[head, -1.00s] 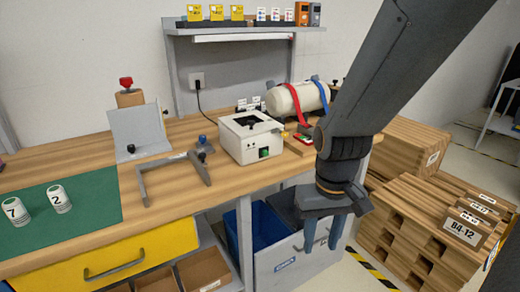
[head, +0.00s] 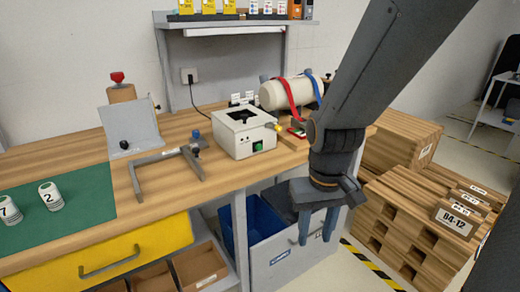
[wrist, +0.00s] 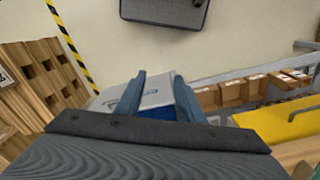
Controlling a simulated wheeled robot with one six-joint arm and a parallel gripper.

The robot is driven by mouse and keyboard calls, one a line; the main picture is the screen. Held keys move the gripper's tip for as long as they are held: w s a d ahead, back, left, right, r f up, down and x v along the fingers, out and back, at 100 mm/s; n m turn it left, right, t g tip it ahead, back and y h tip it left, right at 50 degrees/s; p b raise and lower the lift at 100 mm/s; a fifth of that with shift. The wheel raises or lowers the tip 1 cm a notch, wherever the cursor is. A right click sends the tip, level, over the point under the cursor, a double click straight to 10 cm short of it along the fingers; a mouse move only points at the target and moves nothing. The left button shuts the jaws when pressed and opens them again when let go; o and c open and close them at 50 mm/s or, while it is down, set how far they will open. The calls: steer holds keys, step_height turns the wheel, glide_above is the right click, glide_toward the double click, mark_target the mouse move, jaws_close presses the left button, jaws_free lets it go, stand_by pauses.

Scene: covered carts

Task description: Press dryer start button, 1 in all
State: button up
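A small white box-shaped machine (head: 232,142) with a dark opening on top stands on the wooden workbench in the head view; I take it for the dryer. A green button (head: 258,146) is on its front face, near the lower right. My gripper (head: 316,228) hangs fingers down, in front of the bench edge, to the right of the machine and lower in the picture. It touches nothing that I can see. In the wrist view my gripper (wrist: 157,92) shows two blue-grey fingers apart with nothing between them. The machine and button do not show in the wrist view.
A grey bracket frame (head: 146,172) with knobs lies left of the machine. A cream tank (head: 287,93) with red and blue straps stands behind it. A blue bin (head: 262,222) is under the bench. Wooden crates (head: 400,212) stand right of my arm.

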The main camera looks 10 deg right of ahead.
jaws_close()
stand_by(1.5)
